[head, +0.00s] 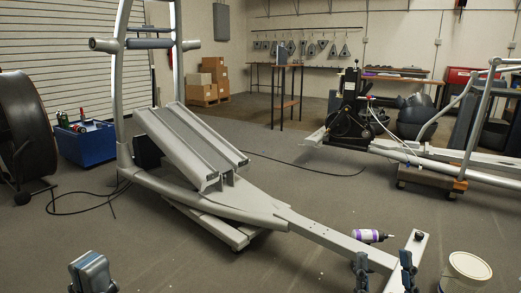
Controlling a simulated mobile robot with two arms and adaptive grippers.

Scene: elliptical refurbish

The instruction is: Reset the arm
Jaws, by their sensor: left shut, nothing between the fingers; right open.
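A grey elliptical machine frame (245,209) stands on the floor in the middle, with an upright post on the left, sloped twin rails (190,143) and a long beam running to the lower right. My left gripper (92,272) is at the bottom left edge, shut and empty, apart from the frame. My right gripper (385,270) is at the bottom right, open, its two fingers apart in front of the beam's end. Whether it touches the beam, I cannot tell. The lower parts of both grippers are cut off by the picture edge.
A bottle with a purple label (369,236) lies by the beam's end. A white tub (466,268) stands at the lower right. A blue crate (88,145) and a large dark wheel (25,125) are at left. A second machine (440,157) stands at right. Cables cross the floor.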

